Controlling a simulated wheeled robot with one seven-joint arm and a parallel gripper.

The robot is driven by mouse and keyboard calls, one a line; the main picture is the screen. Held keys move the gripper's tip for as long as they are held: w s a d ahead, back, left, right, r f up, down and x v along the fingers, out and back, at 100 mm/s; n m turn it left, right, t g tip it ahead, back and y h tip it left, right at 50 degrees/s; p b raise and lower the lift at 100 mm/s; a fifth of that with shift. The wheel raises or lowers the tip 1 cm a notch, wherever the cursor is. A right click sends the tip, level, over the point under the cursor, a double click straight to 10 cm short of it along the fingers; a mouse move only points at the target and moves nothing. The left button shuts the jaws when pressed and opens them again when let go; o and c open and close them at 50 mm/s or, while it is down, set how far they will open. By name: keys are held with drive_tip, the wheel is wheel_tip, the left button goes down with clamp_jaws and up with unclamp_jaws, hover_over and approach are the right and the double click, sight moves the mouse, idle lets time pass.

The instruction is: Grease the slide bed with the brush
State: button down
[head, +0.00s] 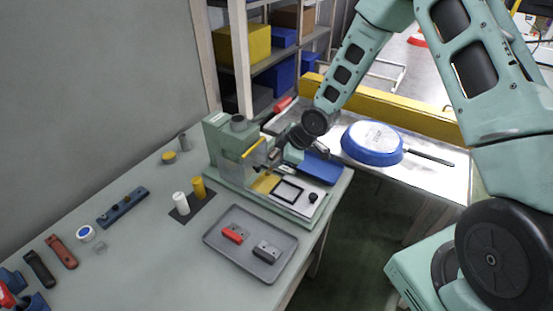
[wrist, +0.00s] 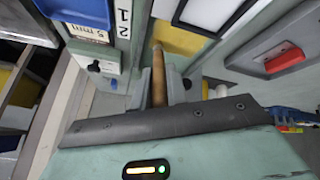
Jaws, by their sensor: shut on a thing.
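My gripper (wrist: 158,88) is shut on the brush (wrist: 158,65); its brown wooden handle stands between the grey fingers in the wrist view. The brush's bristles cannot be made out. In the head view my gripper (head: 273,157) is over the pale green machine (head: 222,150), beside its upright housing. A yellow bed surface (head: 265,184) lies just below it, next to a plate with a black frame (head: 288,191) and a black knob. The yellow surface also shows in the wrist view (wrist: 180,38), beyond the handle. Whether the brush touches it cannot be told.
A grey tray (head: 213,243) with a red block (head: 234,233) and a dark block (head: 267,251) lies in front of the machine. White (head: 181,204) and yellow (head: 198,188) cylinders stand to its left. A blue pan (head: 371,143) lies on the right-hand surface.

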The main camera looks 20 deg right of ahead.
drive_tip(key=shift+w+d, duration=0.1)
drive_tip(key=shift+d, duration=0.1)
drive_tip(key=shift+s+a+b, duration=0.5)
drive_tip(key=shift+a, duration=0.25)
drive_tip(key=shift+s+a, duration=0.1)
drive_tip(key=shift+s+a+f+b, duration=0.1)
drive_tip(key=shift+s+a+b, duration=0.65)
drive_tip(key=shift+a+b, duration=0.25)
drive_tip(key=shift+s+a+b, duration=0.45)
drive_tip(key=shift+s+a, duration=0.2)
drive_tip(key=shift+a, duration=0.25)
drive_tip(key=shift+w+d+p, duration=0.7)
drive_tip(key=shift+d, duration=0.2)
drive_tip(key=shift+w+d+p, duration=0.65)
drive_tip(key=shift+d+p, duration=0.1)
drive_tip(key=shift+d, duration=0.2)
drive_tip(key=shift+w+d+p, duration=0.7)
drive_tip(key=shift+d, duration=0.2)
drive_tip(key=shift+r, duration=0.25)
